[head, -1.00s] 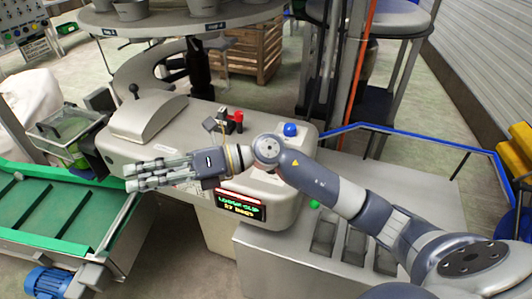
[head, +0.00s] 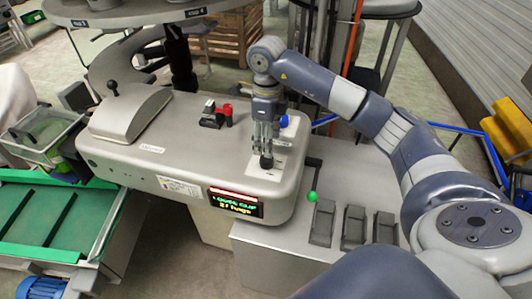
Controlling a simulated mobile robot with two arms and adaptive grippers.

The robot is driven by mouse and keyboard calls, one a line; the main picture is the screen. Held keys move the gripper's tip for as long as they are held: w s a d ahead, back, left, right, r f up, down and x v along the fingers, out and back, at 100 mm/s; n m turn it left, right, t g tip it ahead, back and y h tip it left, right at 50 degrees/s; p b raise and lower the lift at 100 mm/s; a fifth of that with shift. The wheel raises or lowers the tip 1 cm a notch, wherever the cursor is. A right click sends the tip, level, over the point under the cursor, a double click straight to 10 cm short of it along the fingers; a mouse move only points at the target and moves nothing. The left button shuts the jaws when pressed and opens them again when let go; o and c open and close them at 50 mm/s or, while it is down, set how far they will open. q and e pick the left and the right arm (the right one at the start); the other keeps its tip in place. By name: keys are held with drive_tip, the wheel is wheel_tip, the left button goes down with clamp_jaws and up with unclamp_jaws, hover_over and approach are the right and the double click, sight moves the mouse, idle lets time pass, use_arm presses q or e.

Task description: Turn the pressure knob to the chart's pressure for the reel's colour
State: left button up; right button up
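A black knob (head: 266,161) stands on a pale plate at the right end of the grey clipper machine's top (head: 190,135). My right gripper (head: 265,148) points down just above it, fingertips at or very near its top. Whether they touch or grip it cannot be told. The plate's markings are too small to read. A white printed label (head: 179,187) on the machine's front may be the chart; its text is unreadable. I cannot pick out the reel or its colour for certain. My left gripper is not in view.
A lit display (head: 235,203) with green and yellow text is on the machine's front. Red and black parts (head: 217,114) and a blue button (head: 284,121) are near the knob. A green-tipped lever (head: 312,196) stands at right. A green conveyor (head: 50,215) lies at left.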

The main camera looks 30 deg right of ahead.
sight(267, 162)
wheel_tip(267, 162, down, 6)
drive_tip(key=shift+r+p, duration=0.15)
drive_tip(key=shift+p, duration=0.55)
drive_tip(key=shift+f, duration=0.65)
drive_tip(key=c, duration=1.1)
